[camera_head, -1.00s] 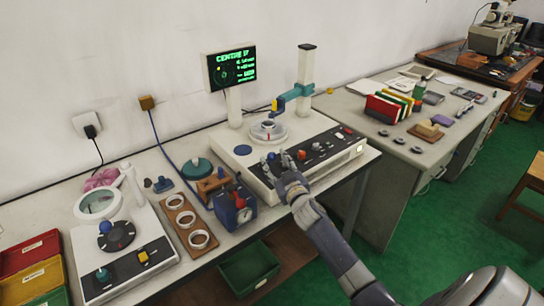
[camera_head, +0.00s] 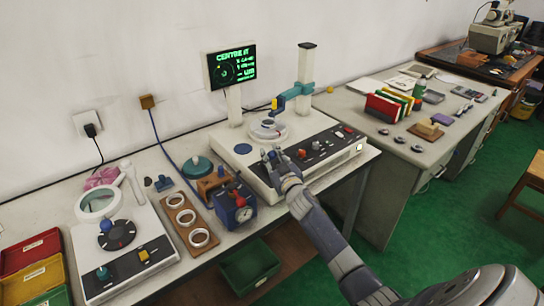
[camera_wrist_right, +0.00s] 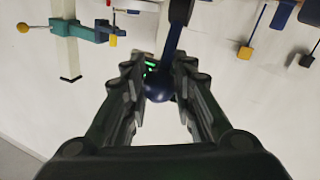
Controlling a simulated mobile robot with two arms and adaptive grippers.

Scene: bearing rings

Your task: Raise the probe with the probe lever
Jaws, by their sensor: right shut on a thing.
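The roundness machine (camera_head: 325,155) stands on the bench, with a pale column (camera_head: 306,65) at its back. A teal bracket (camera_head: 303,89) on the column carries the blue probe arm (camera_head: 287,98) with its yellow part, over the turntable and a ring (camera_head: 268,127). My right gripper (camera_head: 274,158) is at the machine's front left. In the right wrist view, its fingers (camera_wrist_right: 158,80) are shut on the dark blue ball of a lever (camera_wrist_right: 173,40), which I take for the probe lever. The fingers partly hide the ball. The left gripper is not in view.
A screen (camera_head: 231,67) stands behind the machine. A blue box with a dial (camera_head: 235,206) and a wooden tray (camera_head: 184,221) of rings lie left of my right gripper. A second instrument (camera_head: 122,250) is farther left. The machine's front panel carries several knobs close to my right arm.

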